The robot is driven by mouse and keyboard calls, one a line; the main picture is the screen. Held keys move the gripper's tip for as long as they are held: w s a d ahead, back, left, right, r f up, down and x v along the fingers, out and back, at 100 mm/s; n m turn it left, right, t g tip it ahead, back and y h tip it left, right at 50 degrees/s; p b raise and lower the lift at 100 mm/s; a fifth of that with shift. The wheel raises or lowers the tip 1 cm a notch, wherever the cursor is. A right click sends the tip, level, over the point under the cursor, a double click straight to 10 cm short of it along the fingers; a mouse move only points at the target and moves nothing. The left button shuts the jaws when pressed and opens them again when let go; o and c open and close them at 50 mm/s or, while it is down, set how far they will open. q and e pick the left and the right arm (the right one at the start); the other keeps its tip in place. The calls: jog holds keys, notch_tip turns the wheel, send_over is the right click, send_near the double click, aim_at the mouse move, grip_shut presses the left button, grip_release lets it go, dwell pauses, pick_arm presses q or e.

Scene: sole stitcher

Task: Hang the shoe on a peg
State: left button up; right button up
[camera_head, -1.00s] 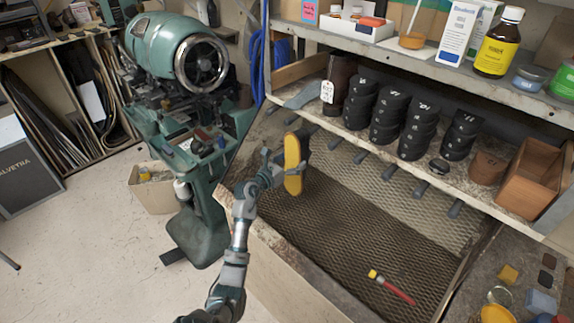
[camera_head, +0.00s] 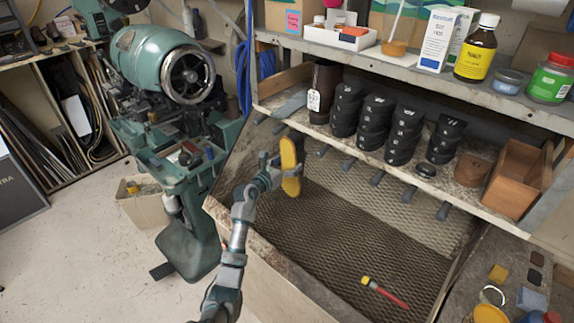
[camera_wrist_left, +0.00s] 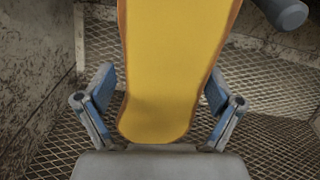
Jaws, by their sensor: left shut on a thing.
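In the left wrist view the yellow sole (camera_wrist_left: 175,65) stands between the two blue-padded fingers (camera_wrist_left: 160,84). Several dark pegs stick out in a row below the shelf edge, one (camera_head: 322,151) just right of the shoe's top and another (camera_head: 348,164) farther right. A rounded peg end (camera_wrist_left: 286,12) shows at the top right of the wrist view, apart from the sole. My right gripper is out of view.
A green machine (camera_head: 165,75) stands to the left.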

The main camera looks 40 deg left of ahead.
pick_arm(q)
jog(key=o, duration=1.3)
jog(key=shift+d+f, duration=0.1)
jog(key=shift+f, duration=0.25)
jog(key=shift+o, duration=0.2)
jog(key=shift+w, duration=0.2)
jog(key=shift+s, duration=0.2)
jog(key=s, duration=1.1)
jog(key=shift+s+a+r, duration=0.2)
jog(key=shift+a, duration=0.1)
